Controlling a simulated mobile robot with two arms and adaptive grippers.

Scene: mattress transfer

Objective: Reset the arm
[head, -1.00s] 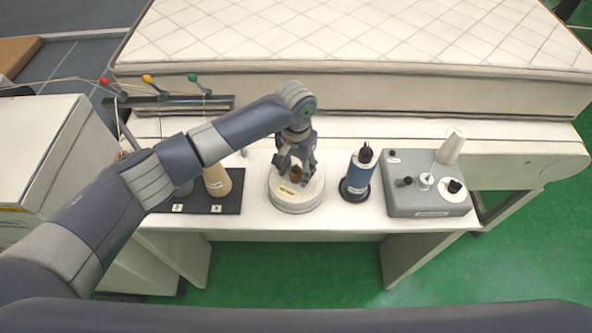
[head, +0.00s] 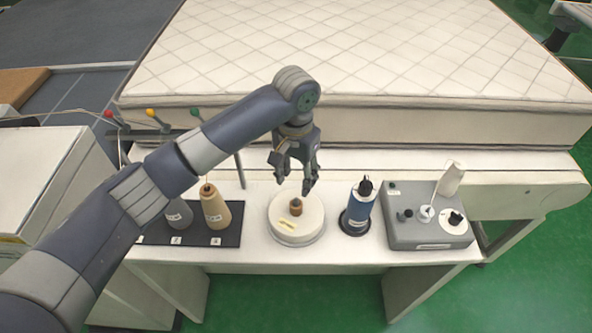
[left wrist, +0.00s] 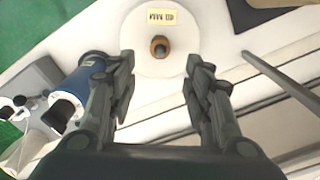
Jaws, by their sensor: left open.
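My left gripper (head: 296,180) is open and empty. It hangs above the table, just over and behind a round white base (head: 283,232) with a small brown knob (head: 296,207). In the left wrist view its two fingers (left wrist: 163,95) are spread apart, with the knob (left wrist: 160,47) beyond the fingertips and nothing between them. My left arm (head: 190,155) reaches in from the left side of the head view. My right gripper is not in view.
Cone spools (head: 215,210) stand on a black mat (head: 228,239) to the left. A large quilted mattress (head: 350,60) lies behind the white table (head: 345,254).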

